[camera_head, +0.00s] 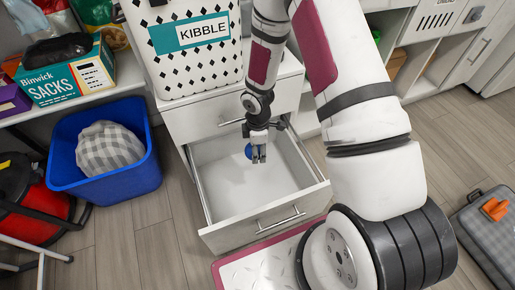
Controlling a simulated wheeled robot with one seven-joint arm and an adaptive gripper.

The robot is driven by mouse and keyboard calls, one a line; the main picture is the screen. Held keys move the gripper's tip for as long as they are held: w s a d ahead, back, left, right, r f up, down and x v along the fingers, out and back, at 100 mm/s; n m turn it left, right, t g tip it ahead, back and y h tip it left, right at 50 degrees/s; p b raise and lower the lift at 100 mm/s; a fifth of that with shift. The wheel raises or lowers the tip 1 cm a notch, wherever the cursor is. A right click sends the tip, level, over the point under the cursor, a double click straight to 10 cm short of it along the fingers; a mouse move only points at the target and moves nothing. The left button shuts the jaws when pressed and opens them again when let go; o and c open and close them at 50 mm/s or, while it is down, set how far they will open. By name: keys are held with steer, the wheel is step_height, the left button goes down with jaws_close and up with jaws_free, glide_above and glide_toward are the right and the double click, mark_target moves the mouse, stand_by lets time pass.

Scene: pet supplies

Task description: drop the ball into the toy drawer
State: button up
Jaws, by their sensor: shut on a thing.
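The ball (249,151) is small and blue, and shows at the left side of my gripper's fingers. My gripper (259,155) is shut on the ball, pointing down, over the back part of the open drawer. The toy drawer (223,172) is white, pulled out from the cabinet, and its visible floor looks empty. Its front panel has a metal handle (280,217). Most of the ball is hidden by the fingers. How high the ball is above the drawer floor is hard to tell.
A white KIBBLE bin (190,75) stands on the cabinet above the drawer. A blue tub (67,180) with a checked cloth is at the left, near a red canister (50,205). A Binwick sacks box (67,82) sits on a shelf. A grey case (488,235) lies on the floor at right.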

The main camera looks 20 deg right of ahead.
steer(key=o, duration=1.2)
steer(key=shift+o, duration=0.2)
step_height(320, 180, up, 12)
steer(key=shift+f, duration=0.1)
